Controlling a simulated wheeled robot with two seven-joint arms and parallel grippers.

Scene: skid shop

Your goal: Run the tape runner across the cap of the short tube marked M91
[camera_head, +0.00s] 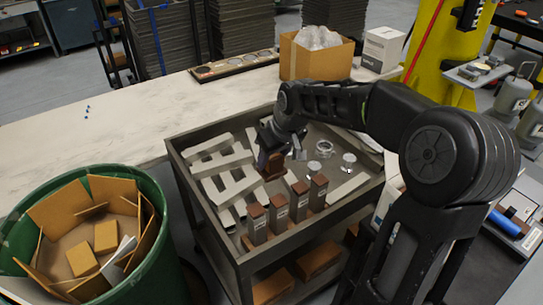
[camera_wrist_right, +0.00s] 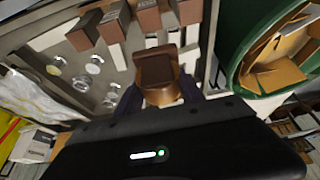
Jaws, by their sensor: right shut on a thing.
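My right gripper (camera_head: 268,152) is over the tray of the cart and is shut on a brown block-like thing, which I take to be the tape runner (camera_head: 273,168). In the wrist view the tape runner (camera_wrist_right: 156,72) sits between the dark fingers of the right gripper (camera_wrist_right: 160,98). Several grey tubes with brown caps stand upright in a row beside it, among them a front one (camera_head: 257,224) and a back one (camera_head: 318,191). Their labels are too small to read, so I cannot tell which is M91. My left gripper is not in view.
The cart's tray (camera_head: 218,250) also holds pale flat frames (camera_head: 228,165) and clear round pieces (camera_head: 324,148). A green bin (camera_head: 152,270) with cardboard stands at the left. A long pale bench (camera_head: 90,135) runs behind, with a cardboard box (camera_head: 318,62) on it.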

